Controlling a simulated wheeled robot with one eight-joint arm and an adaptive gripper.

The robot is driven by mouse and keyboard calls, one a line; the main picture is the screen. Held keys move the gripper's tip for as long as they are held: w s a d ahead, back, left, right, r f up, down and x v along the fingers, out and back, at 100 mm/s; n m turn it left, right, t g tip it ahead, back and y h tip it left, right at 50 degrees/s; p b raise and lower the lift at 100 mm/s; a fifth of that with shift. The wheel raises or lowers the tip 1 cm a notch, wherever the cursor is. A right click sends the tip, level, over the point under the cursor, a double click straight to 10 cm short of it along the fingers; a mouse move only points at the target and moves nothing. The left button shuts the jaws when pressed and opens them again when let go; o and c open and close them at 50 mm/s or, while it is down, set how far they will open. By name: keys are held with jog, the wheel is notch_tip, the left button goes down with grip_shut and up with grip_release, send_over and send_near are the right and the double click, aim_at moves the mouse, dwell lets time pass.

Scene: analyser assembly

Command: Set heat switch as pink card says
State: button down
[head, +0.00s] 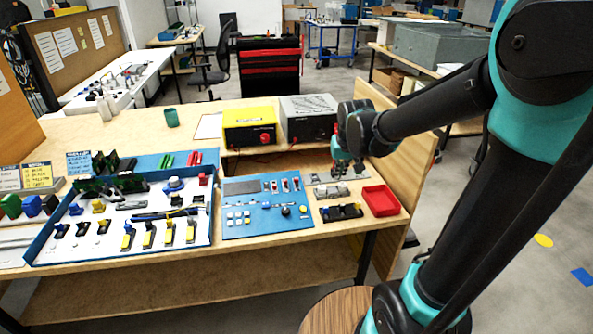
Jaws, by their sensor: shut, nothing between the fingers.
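A blue panel (265,222) lies on the bench with several small red-and-white switches (285,185), a black knob and a yellow button. I cannot tell which switch is the heat switch, or its position, since labels are too small. No card looks clearly pink; a pale card (9,178) stands at the far left, its writing unreadable. My gripper (340,176) points down, shut and empty, behind and right of the blue panel, near a grey metal fixture (330,191). It looks apart from the switches.
A yellow power box (249,127) and a grey box (308,118) stand behind the panel. A red tray (381,200) and a dark holder (341,212) lie at right. A parts tray (50,232) fills the left. A yellow card (38,176) and blue card (79,162) stand left.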

notch_tip(320, 180, up, 4)
jog(key=n, duration=0.1)
send_over(295, 176)
jog(key=shift+s+d+f, duration=0.1)
jog(key=shift+s+f, duration=0.05)
jog(key=shift+s, duration=0.3)
jog(key=x, duration=0.9)
jog(key=shift+f, duration=0.25)
jog(key=shift+s+d+f, duration=0.1)
jog(key=shift+s+f, duration=0.2)
jog(key=shift+s, duration=0.3)
jog(key=shift+s+d+f, duration=0.1)
jog(key=shift+s+f, duration=0.15)
jog(key=shift+s, duration=0.35)
jog(key=shift+s+d+f, duration=0.15)
jog(key=shift+s, duration=0.5)
